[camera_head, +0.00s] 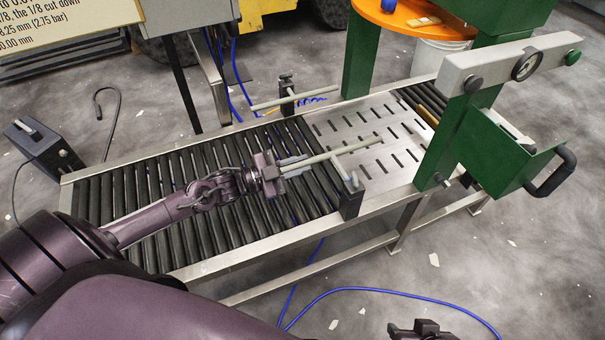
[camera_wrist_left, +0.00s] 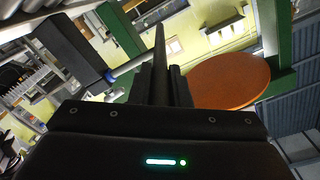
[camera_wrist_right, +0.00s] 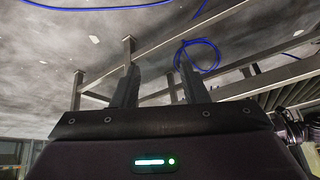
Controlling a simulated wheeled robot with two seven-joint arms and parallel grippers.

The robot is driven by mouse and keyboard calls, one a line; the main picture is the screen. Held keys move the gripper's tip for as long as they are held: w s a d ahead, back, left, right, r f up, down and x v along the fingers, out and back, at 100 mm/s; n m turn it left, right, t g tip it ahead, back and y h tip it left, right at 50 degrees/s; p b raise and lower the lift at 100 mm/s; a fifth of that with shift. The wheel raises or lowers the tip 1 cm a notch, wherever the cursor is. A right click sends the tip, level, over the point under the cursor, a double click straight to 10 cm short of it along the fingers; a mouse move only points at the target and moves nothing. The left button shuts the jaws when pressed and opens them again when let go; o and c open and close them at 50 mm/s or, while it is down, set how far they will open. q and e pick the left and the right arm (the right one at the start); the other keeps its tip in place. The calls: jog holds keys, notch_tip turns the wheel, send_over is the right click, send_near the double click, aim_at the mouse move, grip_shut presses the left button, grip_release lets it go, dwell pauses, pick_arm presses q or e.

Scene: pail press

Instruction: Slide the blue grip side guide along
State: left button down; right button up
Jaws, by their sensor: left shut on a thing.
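The near side guide (camera_head: 342,153) is a long pale grey-green rail above the conveyor, joined to a dark clamp block (camera_head: 350,202) on the near frame edge. My left gripper (camera_head: 290,165) is shut on the left part of this rail, over the rollers. In the left wrist view a dark bar (camera_wrist_left: 160,48) rises between the closed fingers, and a small blue band shows left of them. The blue grip itself is not clear in the head view, partly hidden by the fingers. My right gripper (camera_wrist_right: 158,88) is open and empty, low at the near side of the conveyor.
A second guide rail (camera_head: 315,96) stands at the far edge. The slotted plate (camera_head: 370,135) beyond the rollers is bare. A blue hose (camera_head: 385,289) lies on the floor.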

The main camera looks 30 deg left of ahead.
jog(key=shift+w, duration=0.1)
pick_arm(q)
jog(key=c, duration=1.4)
grip_release()
pick_arm(e)
jog(key=shift+d, duration=0.2)
pick_arm(q)
jog(key=shift+o, duration=0.2)
pick_arm(e)
jog(key=shift+w, duration=0.1)
pick_arm(q)
jog(key=p+v, duration=0.2)
jog(key=v, duration=0.5)
jog(key=shift+s+a, duration=0.2)
jog(key=shift+s, duration=0.15)
pick_arm(e)
jog(key=shift+s+d+g+h, duration=0.2)
jog(key=shift+d+g+h, duration=0.1)
jog(key=shift+d, duration=0.25)
jog(key=shift+s+d+g+h, duration=0.2)
jog(key=shift+d+g+h, duration=0.1)
jog(key=shift+d, duration=0.25)
jog(key=shift+r, duration=0.25)
